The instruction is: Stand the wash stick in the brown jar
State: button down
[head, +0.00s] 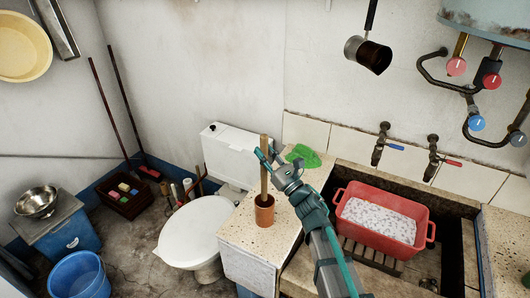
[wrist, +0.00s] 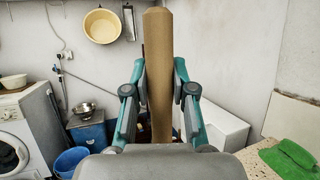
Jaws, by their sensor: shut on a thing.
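The wash stick (head: 264,165) is a light wooden rod standing roughly upright, its lower end inside the mouth of the brown jar (head: 264,212) in the head view. The jar stands on the speckled stone counter left of the trough. My gripper (head: 268,155) is shut on the upper part of the stick. In the wrist view the stick (wrist: 158,75) rises between the two teal fingers of my gripper (wrist: 159,95). The jar is hidden there, and the stick's lower end cannot be seen in either view.
A green cloth (head: 303,156) lies on the counter behind my gripper. A red tub (head: 343,222) with pale contents sits in the stone trough to the right, below two taps. A white toilet (head: 196,235) stands left of the counter. A dark pan (head: 368,54) hangs above.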

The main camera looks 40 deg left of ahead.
notch_tip(320, 180, down, 6)
jog(key=b, duration=0.7)
jog(key=shift+b, duration=0.3)
jog(key=shift+f, duration=0.1)
jog(key=c, duration=0.9)
grip_release()
jog(key=shift+d, duration=0.1)
send_near(265, 169)
jog(key=shift+w+d+f, duration=0.15)
jog(key=shift+d+f, duration=0.4)
jog(key=shift+d, duration=0.1)
